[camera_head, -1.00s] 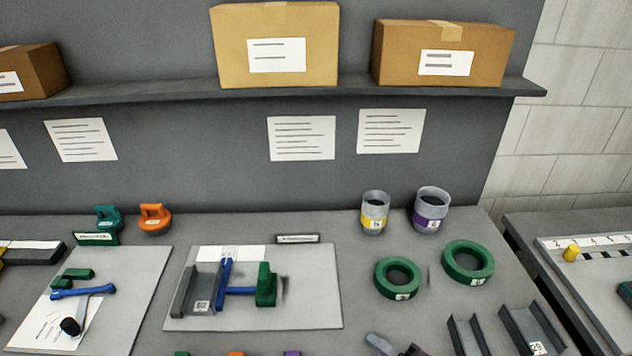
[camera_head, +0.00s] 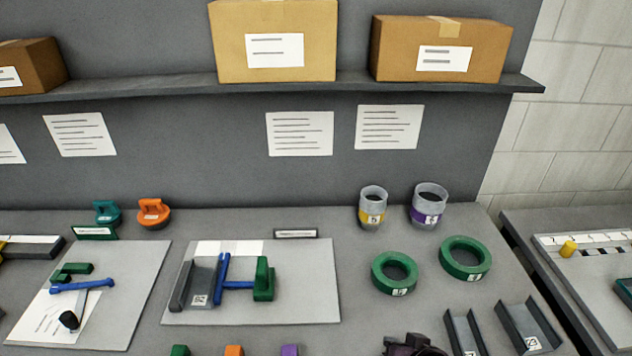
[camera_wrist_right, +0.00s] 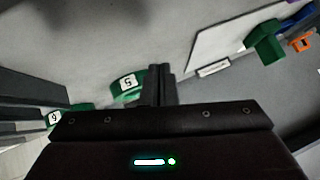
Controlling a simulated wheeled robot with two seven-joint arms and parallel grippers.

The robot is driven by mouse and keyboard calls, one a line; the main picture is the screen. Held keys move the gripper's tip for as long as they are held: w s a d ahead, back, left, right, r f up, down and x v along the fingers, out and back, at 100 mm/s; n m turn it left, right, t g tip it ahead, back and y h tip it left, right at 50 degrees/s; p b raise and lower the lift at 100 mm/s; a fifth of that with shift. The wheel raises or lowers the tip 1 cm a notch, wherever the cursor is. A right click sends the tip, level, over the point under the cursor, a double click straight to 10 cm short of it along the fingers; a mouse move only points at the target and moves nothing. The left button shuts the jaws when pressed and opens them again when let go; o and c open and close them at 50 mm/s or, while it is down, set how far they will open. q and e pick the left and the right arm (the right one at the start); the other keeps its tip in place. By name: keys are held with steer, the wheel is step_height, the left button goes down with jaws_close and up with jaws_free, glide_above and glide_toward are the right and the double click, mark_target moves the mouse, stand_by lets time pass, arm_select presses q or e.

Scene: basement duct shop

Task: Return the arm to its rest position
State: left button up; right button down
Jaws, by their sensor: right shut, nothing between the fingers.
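My right gripper (camera_head: 414,346) shows as a dark shape at the bottom edge of the head view, between the panel and the grey channels. In the right wrist view its fingers (camera_wrist_right: 160,84) are together with nothing between them. A green ring labelled 5 (camera_wrist_right: 127,84) lies on the bench beside the fingers there, seemingly apart from them. My left gripper is not in view.
A light panel (camera_head: 300,310) holds a grey channel (camera_head: 200,281), a blue tool and a green block (camera_head: 263,280). Green rings (camera_head: 378,285) (camera_head: 465,274), cups (camera_head: 372,207) (camera_head: 429,205) and grey channels (camera_head: 528,327) stand to the right. A shelf (camera_head: 300,93) with boxes runs above.

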steer(key=s+d+r+n+g+h, duration=0.3)
steer(key=s+r+g, duration=0.25)
steer(key=s, duration=0.55)
step_height(320, 180, down, 32)
steer(key=s+g+b, duration=0.1)
steer(key=s+b, duration=0.1)
arm_select(q)
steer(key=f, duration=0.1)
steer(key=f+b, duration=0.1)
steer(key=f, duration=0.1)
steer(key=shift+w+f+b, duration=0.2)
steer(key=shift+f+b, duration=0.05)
steer(key=shift+b, duration=0.05)
arm_select(e)
steer(key=s+d+f, duration=0.2)
steer(key=s+f, duration=0.8)
steer(key=s+d+f+g, duration=0.1)
steer(key=s+d+f, duration=0.1)
steer(key=s+f, duration=0.8)
steer(key=shift+n, duration=0.3)
steer(key=shift+g, duration=0.25)
